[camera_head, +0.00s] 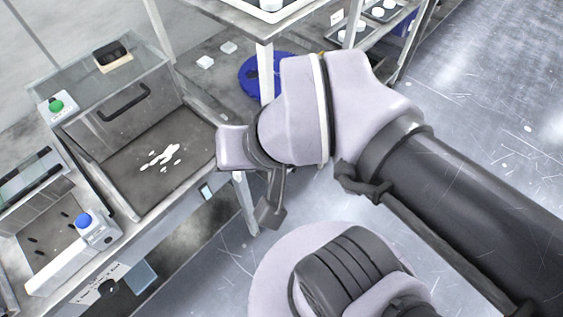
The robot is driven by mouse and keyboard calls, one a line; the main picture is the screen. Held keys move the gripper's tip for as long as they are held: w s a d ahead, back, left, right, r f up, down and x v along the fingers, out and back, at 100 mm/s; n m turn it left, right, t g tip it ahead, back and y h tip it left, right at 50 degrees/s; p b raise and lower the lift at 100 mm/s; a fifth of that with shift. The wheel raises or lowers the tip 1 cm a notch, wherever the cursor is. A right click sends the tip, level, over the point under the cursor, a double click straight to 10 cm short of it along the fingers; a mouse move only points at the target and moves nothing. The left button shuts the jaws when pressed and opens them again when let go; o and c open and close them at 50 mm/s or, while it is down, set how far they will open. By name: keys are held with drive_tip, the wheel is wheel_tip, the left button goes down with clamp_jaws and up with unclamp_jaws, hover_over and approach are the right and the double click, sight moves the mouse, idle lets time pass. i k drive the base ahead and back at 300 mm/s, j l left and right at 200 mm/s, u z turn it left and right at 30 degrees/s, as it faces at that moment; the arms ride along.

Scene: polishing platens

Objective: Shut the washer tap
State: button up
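No part is clearly recognisable as the washer tap. A dark knob (108,287) sits on a white labelled plate on the front of the bench at lower left, but I cannot tell whether it is the tap. A grey basin (125,185) with white splashes on its floor stands at left under a clear lid (80,68) with a dark handle. My gripper (270,212) shows only as a dark part hanging below the wrist, right of the basin and apart from it. Its fingertips are too unclear to tell their opening.
A box with a green button (57,106) and one with a blue button (84,221) stand along the bench. A smaller tray (50,232) holds dark bits. Open floor is at right.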

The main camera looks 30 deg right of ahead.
sight(237, 175)
drive_tip(key=j+u, duration=0.15)
drive_tip(key=u, duration=1.35)
drive_tip(key=l+z, duration=0.1)
drive_tip(key=z, duration=1.4)
drive_tip(key=k+z, duration=0.1)
drive_tip(key=k, duration=0.55)
